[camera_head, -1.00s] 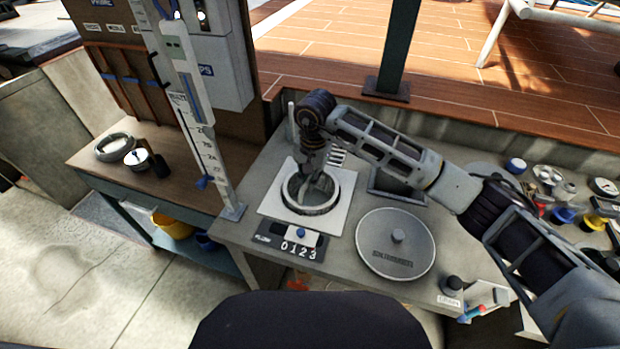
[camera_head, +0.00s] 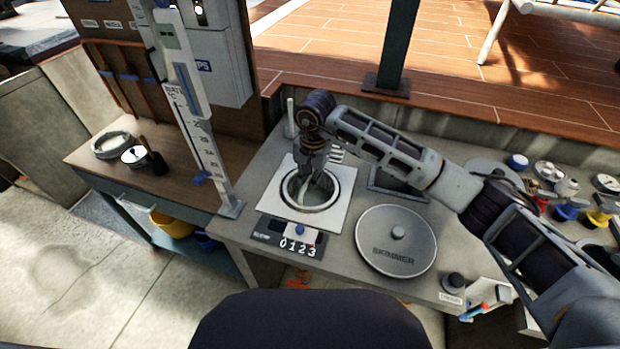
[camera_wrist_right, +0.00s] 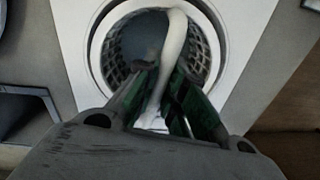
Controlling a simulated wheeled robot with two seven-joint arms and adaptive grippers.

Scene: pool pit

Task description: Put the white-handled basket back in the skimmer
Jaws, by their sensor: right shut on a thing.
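The skimmer (camera_head: 337,205) is a round opening in a white square plate on the grey counter. The basket, a grey mesh cup, sits down inside the opening, and its mesh wall (camera_wrist_right: 199,52) shows in the right wrist view. Its white handle (camera_wrist_right: 173,42) arches up across the basket. My right gripper (camera_head: 314,182) reaches down into the opening from above and is shut on the handle; its fingers (camera_wrist_right: 160,98) show on both sides of it in the wrist view. Whether the basket touches the bottom is hidden. My left gripper is out of view.
A round grey lid marked SKIMMER (camera_head: 394,258) lies right of the opening. A tall white gauge (camera_head: 205,150) stands at left. Several small jars and caps (camera_head: 566,212) crowd the right side.

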